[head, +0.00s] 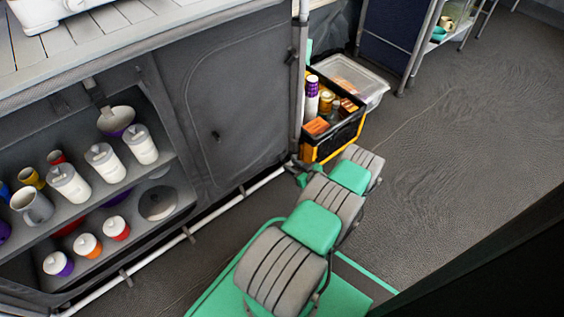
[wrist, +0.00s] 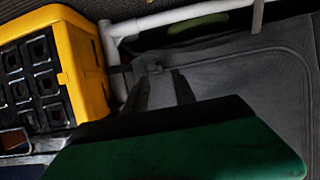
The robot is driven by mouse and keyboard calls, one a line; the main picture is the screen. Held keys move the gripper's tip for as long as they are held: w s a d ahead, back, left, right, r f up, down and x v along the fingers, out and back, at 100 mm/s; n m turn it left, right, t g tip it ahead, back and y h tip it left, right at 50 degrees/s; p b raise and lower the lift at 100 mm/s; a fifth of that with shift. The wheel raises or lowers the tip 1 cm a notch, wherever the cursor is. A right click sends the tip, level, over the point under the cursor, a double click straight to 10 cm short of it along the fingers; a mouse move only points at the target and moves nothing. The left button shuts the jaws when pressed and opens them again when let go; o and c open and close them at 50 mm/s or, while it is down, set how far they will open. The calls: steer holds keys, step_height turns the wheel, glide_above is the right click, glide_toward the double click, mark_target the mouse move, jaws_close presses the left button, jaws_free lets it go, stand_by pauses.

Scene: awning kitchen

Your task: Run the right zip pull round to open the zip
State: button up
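The grey fabric door (head: 225,95) of the kitchen unit carries a curved zip seam, and its panel looks closed. A small dark tab (head: 215,135) shows on the door in the head view; I cannot tell if it is a zip pull. In the wrist view the grey door fabric (wrist: 255,95) fills the right, with a seam line along it. My gripper (wrist: 160,76) points at the fabric near the frame corner, its two dark fingers apart. A small dark piece (wrist: 156,68) lies by the fingertips, too small to identify.
A black and yellow crate (head: 320,150) of bottles stands beside the unit's corner; its yellow side (wrist: 88,65) is close left in the wrist view. A white frame tube (wrist: 185,16) runs nearby. Open shelves (head: 95,195) hold jars and mugs. Floor at right is clear.

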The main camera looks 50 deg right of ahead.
mark_target(282, 160)
steer(key=b+x, duration=0.1)
steer(key=x, duration=0.4)
steer(key=shift+c, duration=0.3)
jaws_close()
stand_by(1.0)
